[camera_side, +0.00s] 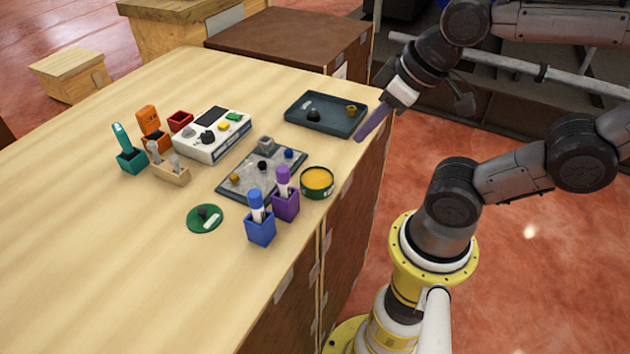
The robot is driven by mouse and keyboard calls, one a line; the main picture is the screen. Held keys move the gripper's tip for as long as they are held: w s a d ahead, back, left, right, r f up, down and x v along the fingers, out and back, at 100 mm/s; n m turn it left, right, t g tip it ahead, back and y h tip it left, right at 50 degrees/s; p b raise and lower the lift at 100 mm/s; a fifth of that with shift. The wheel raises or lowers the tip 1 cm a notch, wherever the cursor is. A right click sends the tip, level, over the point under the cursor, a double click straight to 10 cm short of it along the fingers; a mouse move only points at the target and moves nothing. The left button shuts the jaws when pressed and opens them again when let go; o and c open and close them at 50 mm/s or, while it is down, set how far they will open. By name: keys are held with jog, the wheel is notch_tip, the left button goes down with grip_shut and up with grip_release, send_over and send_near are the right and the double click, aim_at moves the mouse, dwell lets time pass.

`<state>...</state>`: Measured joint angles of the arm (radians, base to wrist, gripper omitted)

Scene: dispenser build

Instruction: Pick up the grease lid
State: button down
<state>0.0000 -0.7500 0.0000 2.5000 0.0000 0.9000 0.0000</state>
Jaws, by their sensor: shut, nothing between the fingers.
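The grease lid (197,223) is a flat green disc with a dark knob and a pale label. It lies on the wooden table in front of the grey board. An open round tin (317,181) with a dark green wall and orange grease inside stands to its right. My gripper (360,138) has narrow purple fingers pointing down and left. It is shut and empty at the table's right edge, near the dark tray and well apart from the lid.
Blue (260,232) and purple (286,206) holders with upright items stand between lid and tin. The grey board (246,186) carries small knobs. A dark tray (335,127), a white device (211,137), and teal (132,160) and orange holders stand farther back. The table's left and front are clear.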

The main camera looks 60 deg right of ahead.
grip_release()
dwell(0.4)
